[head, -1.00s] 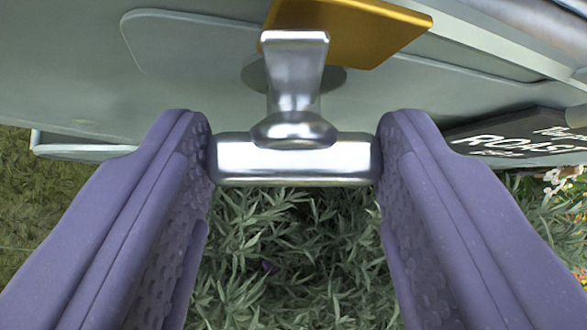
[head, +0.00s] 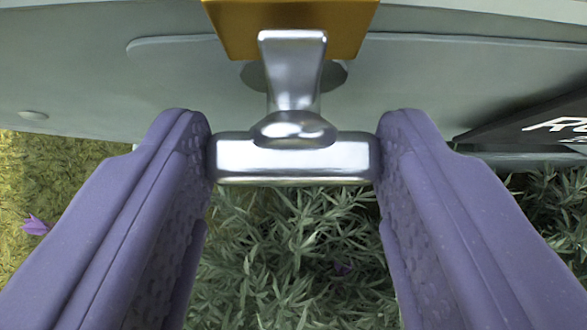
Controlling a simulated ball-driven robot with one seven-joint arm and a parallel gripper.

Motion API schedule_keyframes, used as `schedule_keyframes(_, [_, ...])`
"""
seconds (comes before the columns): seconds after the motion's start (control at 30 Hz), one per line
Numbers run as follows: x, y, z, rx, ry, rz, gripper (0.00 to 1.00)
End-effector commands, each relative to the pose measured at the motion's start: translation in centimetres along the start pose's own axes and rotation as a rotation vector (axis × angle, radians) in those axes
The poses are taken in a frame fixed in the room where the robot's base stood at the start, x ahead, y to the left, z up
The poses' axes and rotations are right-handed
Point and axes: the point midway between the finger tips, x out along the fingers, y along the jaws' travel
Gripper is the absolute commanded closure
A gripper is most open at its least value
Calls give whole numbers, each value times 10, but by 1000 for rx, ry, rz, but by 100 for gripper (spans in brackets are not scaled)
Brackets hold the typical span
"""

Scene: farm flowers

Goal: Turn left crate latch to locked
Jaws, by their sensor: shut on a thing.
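A silver T-shaped latch handle (head: 293,158) is in the middle of the head view. Its stem runs up to a dark round base (head: 337,75) on a grey-green panel (head: 180,85). A gold-brown block (head: 292,25) sits just above the stem, square to it in the picture. My gripper (head: 294,155) has purple padded fingers on both ends of the handle's crossbar, shut on it. The far side of the latch and most of the crate are hidden.
A dark sign with white lettering (head: 535,130) juts out at the right, below the panel. Leafy green plants (head: 290,255) fill the space below the handle. A purple flower (head: 36,225) lies in yellowish grass at the left.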

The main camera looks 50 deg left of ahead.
Motion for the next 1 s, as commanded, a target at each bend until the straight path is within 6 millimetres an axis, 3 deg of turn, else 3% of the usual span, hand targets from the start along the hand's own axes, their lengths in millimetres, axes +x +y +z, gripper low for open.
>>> schedule_keyframes(0.07, [0, 0, 1, 2, -2, 1, 77])
schedule_keyframes(0.1, [0, 0, 1, 2, -1, 1, 42])
schedule_keyframes(0.2, [0, 0, 1, 1, -1, 1, 21])
schedule_keyframes(0.53, [-4, 0, 0, 2, -1, 1, 21])
schedule_keyframes(0.8, [-53, 1, -3, 3, -2, 2, 21])
schedule_keyframes(1.0, [-76, 0, -1, 2, -2, 1, 21])
